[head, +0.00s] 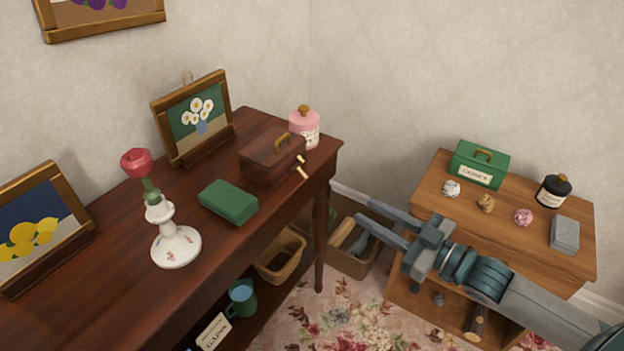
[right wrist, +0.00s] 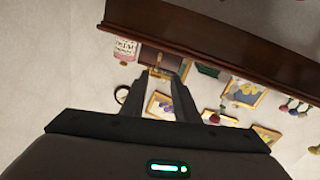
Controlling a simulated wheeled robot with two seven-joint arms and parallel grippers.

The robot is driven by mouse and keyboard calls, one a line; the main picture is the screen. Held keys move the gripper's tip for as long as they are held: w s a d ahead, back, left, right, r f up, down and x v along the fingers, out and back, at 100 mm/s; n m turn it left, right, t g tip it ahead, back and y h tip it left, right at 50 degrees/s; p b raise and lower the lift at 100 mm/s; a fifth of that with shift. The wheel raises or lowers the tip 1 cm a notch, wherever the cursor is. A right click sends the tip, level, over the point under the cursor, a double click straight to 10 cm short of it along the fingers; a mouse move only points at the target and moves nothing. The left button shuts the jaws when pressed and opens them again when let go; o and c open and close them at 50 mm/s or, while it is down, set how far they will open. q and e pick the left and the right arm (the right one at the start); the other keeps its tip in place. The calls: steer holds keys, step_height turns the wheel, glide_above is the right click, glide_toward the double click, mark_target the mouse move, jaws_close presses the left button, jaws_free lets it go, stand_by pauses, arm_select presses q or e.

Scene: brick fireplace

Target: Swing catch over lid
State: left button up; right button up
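A dark brown box (head: 262,164) with a brass handle on its lid (head: 272,150) stands near the right end of the dark wooden table. A small brass catch (head: 301,169) sticks out at its front right side. The lid looks down; I cannot tell whether the catch lies over its edge. My right gripper (head: 364,217) is open and empty, in the air to the right of the table and apart from the box. In the right wrist view its fingers (right wrist: 165,72) point toward the box (right wrist: 166,60), which they partly hide. My left gripper is not in view.
On the dark table (head: 120,317) are a pink jar (head: 304,129) behind the box, a green case (head: 228,201), a candlestick (head: 176,245) and framed pictures. A lower wooden cabinet (head: 428,196) at right holds a green box (head: 479,165) and a dark jar (head: 553,191).

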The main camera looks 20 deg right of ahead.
mark_target(306, 176)
arm_select(q)
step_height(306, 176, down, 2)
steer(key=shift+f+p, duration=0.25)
steer(key=shift+p, duration=0.15)
arm_select(e)
steer(key=x, duration=1.7)
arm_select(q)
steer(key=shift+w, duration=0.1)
arm_select(e)
jaws_close()
